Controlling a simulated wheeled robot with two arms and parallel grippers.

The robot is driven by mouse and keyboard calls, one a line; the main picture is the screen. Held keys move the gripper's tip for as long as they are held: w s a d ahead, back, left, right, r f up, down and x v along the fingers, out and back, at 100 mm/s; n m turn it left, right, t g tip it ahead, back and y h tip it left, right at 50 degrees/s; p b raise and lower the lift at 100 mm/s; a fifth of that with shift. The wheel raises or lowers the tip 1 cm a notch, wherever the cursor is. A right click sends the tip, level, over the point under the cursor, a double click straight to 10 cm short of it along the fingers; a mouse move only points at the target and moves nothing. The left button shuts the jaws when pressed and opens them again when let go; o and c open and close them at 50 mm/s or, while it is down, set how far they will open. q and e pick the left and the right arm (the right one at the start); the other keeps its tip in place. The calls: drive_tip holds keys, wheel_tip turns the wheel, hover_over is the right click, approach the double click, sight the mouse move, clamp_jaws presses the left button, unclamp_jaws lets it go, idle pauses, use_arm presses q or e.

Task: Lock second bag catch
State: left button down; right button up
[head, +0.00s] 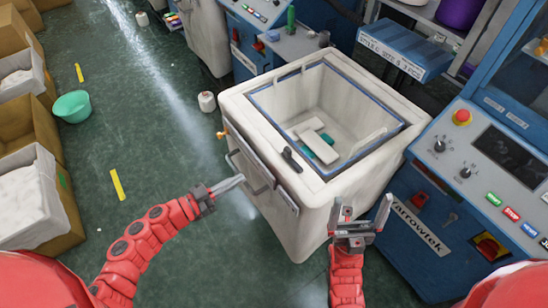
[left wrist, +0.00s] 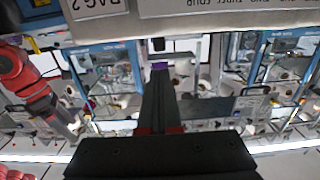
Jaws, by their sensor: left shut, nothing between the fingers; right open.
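A white bin (head: 232,101) with a blue-edged opening stands in front of me in the head view. A black lever-like part (head: 292,160) lies on its near rim, and a small brass-coloured part (head: 222,134) sticks out at its left corner; I cannot tell which is the second catch or whether either is locked. My left gripper (head: 240,180) is shut and empty, beside the bin's front face. Its dark fingers (left wrist: 159,85) fill the middle of the left wrist view. My right gripper (head: 364,222) is open and empty, close to the bin's near right side.
Pale blocks and a green piece (head: 327,138) lie inside the bin. A blue machine with a control panel (head: 500,160) stands close on the right. An upside-down "BAG 2" label (left wrist: 98,7) shows in the left wrist view.

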use_arm(q)
drive_tip(key=shift+d, duration=0.15)
drive_tip(key=p, duration=0.5)
approach(285, 153)
drive_tip(key=x, duration=0.5)
drive_tip(key=shift+w+d+r, duration=0.15)
drive_tip(key=shift+d+r, duration=0.15)
drive_tip(key=shift+w+d+f, duration=0.1)
drive_tip(key=shift+w+d, duration=0.2)
drive_tip(key=shift+d, duration=0.25)
drive_tip(key=shift+w+a+f+g, duration=0.1)
drive_tip(key=shift+w+f+g, duration=0.05)
drive_tip(key=shift+g, duration=0.15)
